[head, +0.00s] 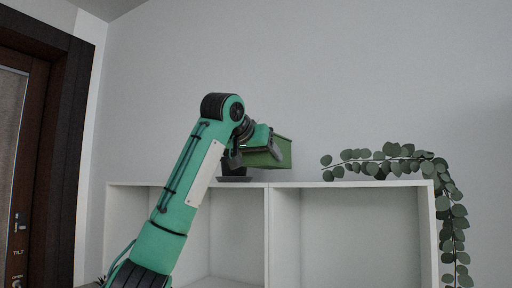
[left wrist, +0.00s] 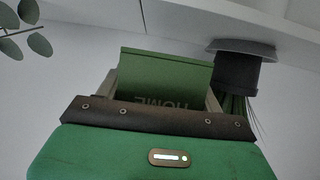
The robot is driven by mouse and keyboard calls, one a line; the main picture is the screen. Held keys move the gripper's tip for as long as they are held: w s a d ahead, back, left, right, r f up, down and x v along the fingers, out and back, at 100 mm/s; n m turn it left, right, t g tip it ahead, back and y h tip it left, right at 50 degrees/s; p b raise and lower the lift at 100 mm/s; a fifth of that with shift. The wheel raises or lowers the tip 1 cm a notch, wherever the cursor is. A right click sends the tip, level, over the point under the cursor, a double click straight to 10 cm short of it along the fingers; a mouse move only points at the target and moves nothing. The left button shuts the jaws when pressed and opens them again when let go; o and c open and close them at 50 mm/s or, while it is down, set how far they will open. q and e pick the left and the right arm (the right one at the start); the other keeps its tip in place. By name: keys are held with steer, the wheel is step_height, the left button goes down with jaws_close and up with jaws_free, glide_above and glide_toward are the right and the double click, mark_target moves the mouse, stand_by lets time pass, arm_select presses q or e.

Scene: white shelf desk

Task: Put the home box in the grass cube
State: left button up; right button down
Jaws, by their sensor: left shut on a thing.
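The home box (head: 272,155) is green. My left gripper (head: 273,146) is shut on it and holds it in the air above the white shelf top, tilted a little. In the left wrist view the home box (left wrist: 165,80) sits between the fingers, with the word HOME upside down and partly hidden by my gripper (left wrist: 160,98). The white shelf unit (head: 268,230) has open cubes; the right one looks empty, and my arm covers part of the left one. I cannot tell which is the grass cube. My right gripper is out of view.
A dark pot (head: 233,171) on a saucer stands on the shelf top beside the box, partly behind my gripper; the wrist view shows grass in the pot (left wrist: 238,72). A trailing leafy plant (head: 390,160) hangs over the right end.

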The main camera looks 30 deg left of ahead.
arm_select(q)
steer(key=shift+w+r+p, duration=0.15)
steer(key=shift+w+p, duration=0.15)
steer(key=shift+w, duration=0.25)
steer(key=shift+w+a+p, duration=0.1)
steer(key=shift+w+p, duration=0.45)
steer(key=shift+w, duration=0.3)
steer(key=shift+s+f+b, duration=0.1)
steer(key=shift+f+b, duration=0.7)
steer(key=shift+f, duration=0.1)
steer(key=shift+f+b, duration=0.7)
steer(key=shift+f, duration=0.3)
steer(key=shift+f, duration=0.3)
steer(key=o, duration=1.2)
steer(key=shift+f+b, duration=0.35)
steer(key=shift+s, duration=0.1)
